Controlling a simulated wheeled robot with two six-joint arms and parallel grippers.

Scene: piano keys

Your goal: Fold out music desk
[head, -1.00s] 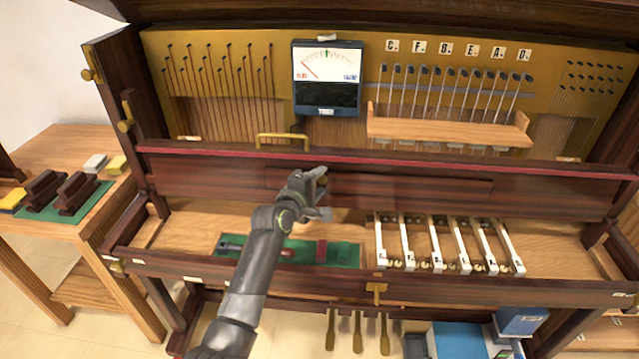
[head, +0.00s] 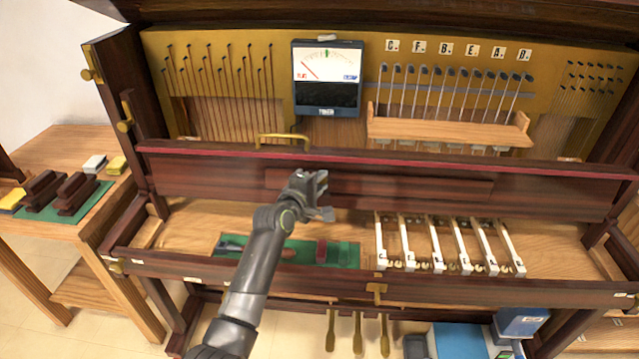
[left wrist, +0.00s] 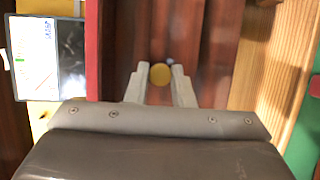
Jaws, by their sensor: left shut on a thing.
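The music desk (head: 410,187) is a long, dark wooden panel lying flat against the upright reddish-brown board of the piano. My left gripper (head: 325,194) is in front of its left-middle part. In the left wrist view, a round brass knob (left wrist: 160,74) sits between the two grey fingertips, against the dark wood. My left gripper is shut on this knob. In the head view the knob is hidden by the gripper. My right gripper is not in view.
A brass handle (head: 283,139) and a tuning meter (head: 326,78) are above the board. Below are a green mat (head: 345,256) with tools and a row of white keys (head: 435,255). A wooden side table (head: 75,150) stands at left.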

